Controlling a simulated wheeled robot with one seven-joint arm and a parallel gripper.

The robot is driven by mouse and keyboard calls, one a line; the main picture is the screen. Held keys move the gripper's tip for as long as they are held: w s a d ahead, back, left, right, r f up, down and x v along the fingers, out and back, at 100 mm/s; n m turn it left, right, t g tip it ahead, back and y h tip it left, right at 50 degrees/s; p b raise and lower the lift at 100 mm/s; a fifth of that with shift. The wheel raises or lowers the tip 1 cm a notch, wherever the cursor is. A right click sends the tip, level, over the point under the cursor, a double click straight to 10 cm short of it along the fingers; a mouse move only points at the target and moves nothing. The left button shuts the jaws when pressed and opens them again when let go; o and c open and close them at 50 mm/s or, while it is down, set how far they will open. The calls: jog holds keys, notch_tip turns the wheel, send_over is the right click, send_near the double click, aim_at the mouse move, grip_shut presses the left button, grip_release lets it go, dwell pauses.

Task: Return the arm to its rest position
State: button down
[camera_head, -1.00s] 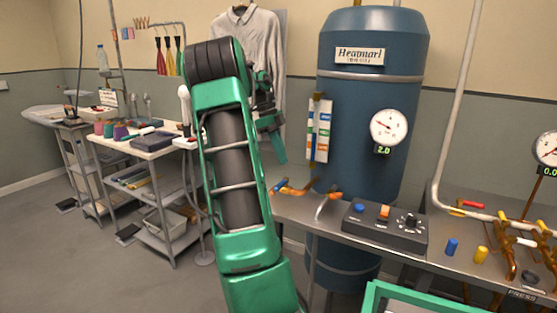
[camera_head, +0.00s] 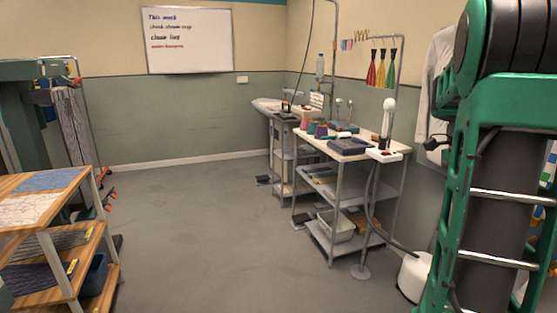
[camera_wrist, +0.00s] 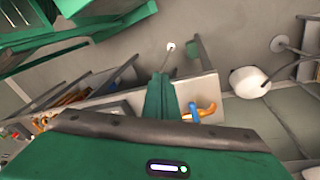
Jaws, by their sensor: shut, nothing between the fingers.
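My green and black arm (camera_head: 505,185) stands raised and folded along the right edge of the head view, large and close to the camera. My gripper (camera_wrist: 160,95) shows in the wrist view as two green fingers lying together, with nothing held between them. In the head view the arm hides most of what is behind it, and I cannot make out the fingertips there. In the wrist view an orange and blue handle (camera_wrist: 200,112) lies on a grey bench top just right of the fingers; I cannot tell the gap between them.
A wooden shelf unit (camera_head: 75,235) stands at the left, with a garment rail (camera_head: 80,120) behind. A work cart (camera_head: 345,190) stands right of centre. A white canister (camera_head: 413,275) sits on the floor beside my arm. The grey floor (camera_head: 200,220) between is clear.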

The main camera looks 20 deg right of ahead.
jog(key=s+a+f+n+t, duration=0.1)
jog(key=s+a+f+n, duration=0.1)
jog(key=a+n, duration=0.4)
jog(key=s+a+f+n, duration=0.3)
jog(key=a+n, duration=0.3)
jog(key=a, duration=0.5)
jog(key=s+a+f+n+t, duration=0.1)
jog(key=s+a+f+n, duration=0.1)
jog(key=a+n, duration=0.4)
jog(key=shift+s+a+f+t+y, duration=0.3)
jog(key=shift+a+f, duration=0.2)
jog(key=shift+a, duration=0.75)
